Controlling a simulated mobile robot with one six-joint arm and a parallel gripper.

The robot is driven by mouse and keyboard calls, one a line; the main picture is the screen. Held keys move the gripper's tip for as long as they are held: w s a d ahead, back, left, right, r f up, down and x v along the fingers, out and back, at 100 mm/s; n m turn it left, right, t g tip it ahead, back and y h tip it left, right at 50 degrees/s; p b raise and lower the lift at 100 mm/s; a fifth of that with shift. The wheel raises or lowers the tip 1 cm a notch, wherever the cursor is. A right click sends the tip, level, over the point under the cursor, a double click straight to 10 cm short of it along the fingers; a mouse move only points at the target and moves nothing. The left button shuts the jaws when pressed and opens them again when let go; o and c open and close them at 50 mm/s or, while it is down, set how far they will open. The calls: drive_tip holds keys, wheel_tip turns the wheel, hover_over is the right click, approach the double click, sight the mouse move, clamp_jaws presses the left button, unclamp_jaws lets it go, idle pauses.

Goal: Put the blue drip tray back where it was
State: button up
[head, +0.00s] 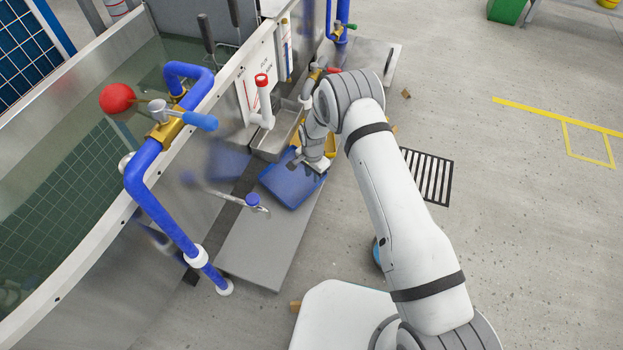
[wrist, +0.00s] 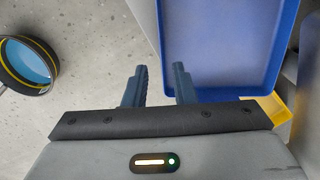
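The blue drip tray (head: 287,188) lies on the grey plinth (head: 262,240) beside the tank, below a red-topped white tap. It looks empty. In the wrist view the blue tray (wrist: 225,45) fills the upper right, its left rim running down toward the fingers. My gripper (head: 316,165) is at the tray's right end in the head view. In the wrist view my gripper (wrist: 158,82) has its fingers apart with a gap between them. The right finger overlaps the tray's near left corner; the left finger is over the floor. I cannot tell whether they touch the tray.
A metal basin (head: 277,138) and a yellow item (head: 331,146) sit just behind the tray. A black slotted floor grate (head: 428,176) lies to the right. A round blue-bottomed container (wrist: 25,62) stands on the floor. Floor at right is mostly clear.

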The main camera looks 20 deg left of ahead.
wheel_tip(320, 180, up, 5)
drive_tip(key=shift+r+p, duration=0.1)
drive_tip(key=shift+p, duration=0.5)
drive_tip(key=s+d+r+n, duration=0.1)
drive_tip(key=s+d+r, duration=0.1)
drive_tip(key=d+r, duration=0.95)
drive_tip(key=s+d+r+n, duration=0.2)
drive_tip(key=d+r, duration=0.5)
drive_tip(key=r, duration=1)
drive_tip(key=s+d+r, duration=0.3)
drive_tip(key=s+d, duration=0.1)
drive_tip(key=s, duration=0.3)
drive_tip(key=s+d+r+n, duration=0.1)
drive_tip(key=s+d+r, duration=0.3)
drive_tip(key=s, duration=0.4)
drive_tip(key=s+d+r+n+t, duration=0.1)
drive_tip(key=s+d+r, duration=0.3)
drive_tip(key=s+d, duration=0.2)
drive_tip(key=shift+s, duration=0.65)
